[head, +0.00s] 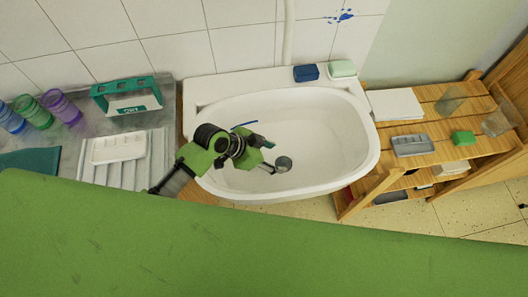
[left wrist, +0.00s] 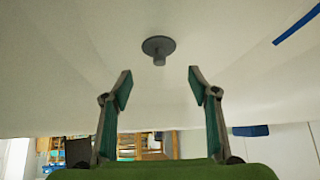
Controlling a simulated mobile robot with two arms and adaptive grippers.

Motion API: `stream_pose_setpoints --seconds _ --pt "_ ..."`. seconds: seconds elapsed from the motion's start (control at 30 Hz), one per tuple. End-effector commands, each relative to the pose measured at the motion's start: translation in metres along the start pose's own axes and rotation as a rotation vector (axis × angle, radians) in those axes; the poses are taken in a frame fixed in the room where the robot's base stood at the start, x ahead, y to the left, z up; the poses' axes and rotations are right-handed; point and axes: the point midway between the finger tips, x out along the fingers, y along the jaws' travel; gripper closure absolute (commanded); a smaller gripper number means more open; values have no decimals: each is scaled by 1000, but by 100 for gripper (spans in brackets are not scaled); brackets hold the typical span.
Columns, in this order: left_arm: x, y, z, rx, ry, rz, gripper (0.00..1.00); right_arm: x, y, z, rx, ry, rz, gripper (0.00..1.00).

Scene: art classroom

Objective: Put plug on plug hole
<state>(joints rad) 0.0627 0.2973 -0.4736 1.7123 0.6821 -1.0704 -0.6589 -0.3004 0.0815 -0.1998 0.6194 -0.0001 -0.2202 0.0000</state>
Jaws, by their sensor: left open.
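The white sink (head: 330,140) is in the middle of the head view. A round dark grey piece with a short knob, which looks like the plug (head: 284,163), lies on the basin floor. It also shows in the left wrist view (left wrist: 158,46), beyond the fingertips. My left gripper (head: 268,157) is inside the basin, just left of the plug. In the left wrist view its two teal-padded fingers (left wrist: 158,84) are apart with nothing between them. I see no separate plug hole; I cannot tell whether it is under the plug. My right gripper is not in view.
A thin blue strip (head: 244,125) lies in the basin. A blue sponge (head: 306,73) and a pale green block (head: 342,68) sit on the back rim. Cups and a teal caddy (head: 126,97) stand left; a wooden shelf (head: 430,160) stands right. The basin's right side is clear.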

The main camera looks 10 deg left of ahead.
Motion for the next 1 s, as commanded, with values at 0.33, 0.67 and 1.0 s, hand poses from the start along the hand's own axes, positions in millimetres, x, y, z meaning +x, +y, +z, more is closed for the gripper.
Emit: stream_pose_setpoints --seconds 0.33,0.67,1.0 --pt "-50 0 0 0 0 0 46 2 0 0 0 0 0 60" --pt "-56 0 0 -1 0 1 46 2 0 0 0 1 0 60" --pt "-56 0 0 -1 0 1 46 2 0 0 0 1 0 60"
